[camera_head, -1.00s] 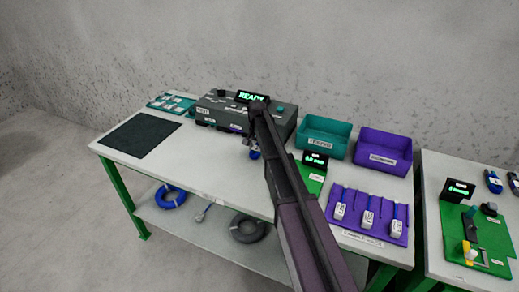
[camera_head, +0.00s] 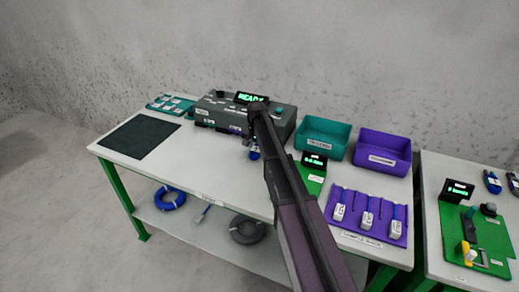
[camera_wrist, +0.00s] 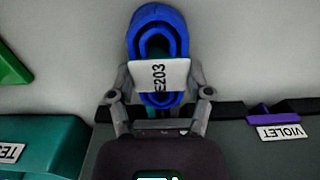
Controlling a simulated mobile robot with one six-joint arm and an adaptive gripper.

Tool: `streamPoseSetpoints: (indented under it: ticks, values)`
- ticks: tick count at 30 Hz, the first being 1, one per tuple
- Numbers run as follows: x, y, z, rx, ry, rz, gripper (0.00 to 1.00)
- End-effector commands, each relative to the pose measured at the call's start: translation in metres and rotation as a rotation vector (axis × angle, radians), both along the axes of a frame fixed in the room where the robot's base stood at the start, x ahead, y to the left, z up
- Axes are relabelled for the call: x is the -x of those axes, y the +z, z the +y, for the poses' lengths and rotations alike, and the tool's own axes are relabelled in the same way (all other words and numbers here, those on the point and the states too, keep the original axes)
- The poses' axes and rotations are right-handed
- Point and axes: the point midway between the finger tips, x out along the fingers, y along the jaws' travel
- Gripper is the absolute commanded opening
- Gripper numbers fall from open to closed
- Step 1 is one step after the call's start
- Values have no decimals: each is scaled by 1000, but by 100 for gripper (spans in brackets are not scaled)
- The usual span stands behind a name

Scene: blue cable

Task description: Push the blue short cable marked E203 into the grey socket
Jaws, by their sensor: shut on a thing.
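The blue short cable (camera_wrist: 155,22) is a looped coil with a white tag reading E203 (camera_wrist: 160,75). My gripper (camera_wrist: 160,95) is shut on it, one finger at each side of the tag. In the head view the blue cable (camera_head: 254,154) shows just in front of the dark grey tester (camera_head: 215,109), partly hidden by my arm. The tester's front edge lies under my gripper in the wrist view. A violet socket with a VIOLET label (camera_wrist: 282,132) is to the right there. I cannot make out the grey socket or whether the plug touches it.
The tester's display (camera_head: 252,98) reads READY. A teal bin (camera_head: 324,138) and a purple bin (camera_head: 383,153) stand right of the tester. A purple rack (camera_head: 385,231) holds several tagged cables. The table front left of my arm is clear beside a dark mat (camera_head: 139,135).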

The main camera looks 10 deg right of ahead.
Motion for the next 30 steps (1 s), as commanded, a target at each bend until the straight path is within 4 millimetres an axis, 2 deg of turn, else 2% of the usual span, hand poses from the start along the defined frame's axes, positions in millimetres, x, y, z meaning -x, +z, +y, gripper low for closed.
streamPoseSetpoints:
  ticks: [30]
  values:
    - [-11, 0, -9, 0, -1, 0, 8]
